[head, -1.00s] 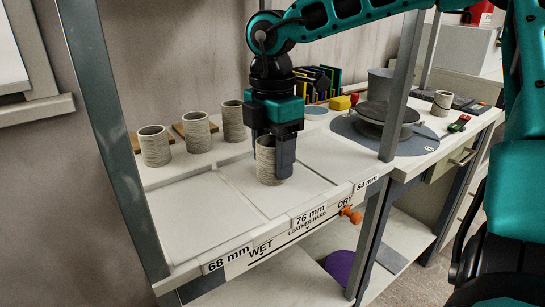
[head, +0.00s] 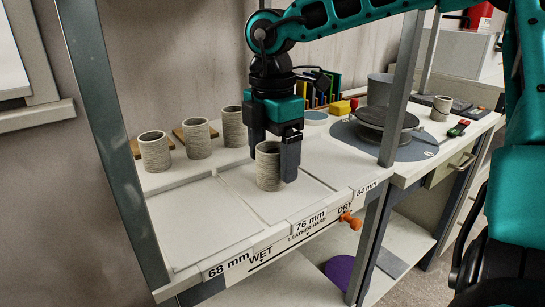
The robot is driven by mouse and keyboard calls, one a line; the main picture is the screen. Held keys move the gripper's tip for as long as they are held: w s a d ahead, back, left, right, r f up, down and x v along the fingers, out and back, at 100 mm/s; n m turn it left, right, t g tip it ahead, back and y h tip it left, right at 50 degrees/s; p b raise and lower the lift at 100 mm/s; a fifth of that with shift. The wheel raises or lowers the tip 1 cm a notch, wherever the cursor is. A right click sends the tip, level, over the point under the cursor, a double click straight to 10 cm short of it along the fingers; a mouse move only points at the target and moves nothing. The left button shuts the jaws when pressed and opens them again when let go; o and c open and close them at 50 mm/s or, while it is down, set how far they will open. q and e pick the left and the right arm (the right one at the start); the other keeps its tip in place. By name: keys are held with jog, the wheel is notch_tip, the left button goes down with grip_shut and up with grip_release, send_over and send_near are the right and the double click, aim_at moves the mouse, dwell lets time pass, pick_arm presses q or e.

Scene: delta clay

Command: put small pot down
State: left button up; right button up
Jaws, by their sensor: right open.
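The small pot (head: 268,171), a grey ribbed clay cylinder, stands upright on the white board in the middle bay (head: 235,186) of the shelf, behind the "76 mm" label (head: 308,222). My right gripper (head: 273,158) comes down from above with its two black fingers open, one on each side of the pot. The near right finger covers part of the pot's right side. A small gap shows around the pot, though contact on the far side is hard to tell. My left gripper is not in view.
Several similar pots stand at the back left, including one (head: 233,127) near my right gripper. The left bay (head: 200,225) is empty. A metal post (head: 400,90) rises to the right. A potter's wheel (head: 385,120) and another pot (head: 441,108) are beyond it.

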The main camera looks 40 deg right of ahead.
notch_tip(320, 180, up, 7)
jog(key=p, duration=0.1)
jog(key=shift+f, duration=0.15)
dwell(0.5)
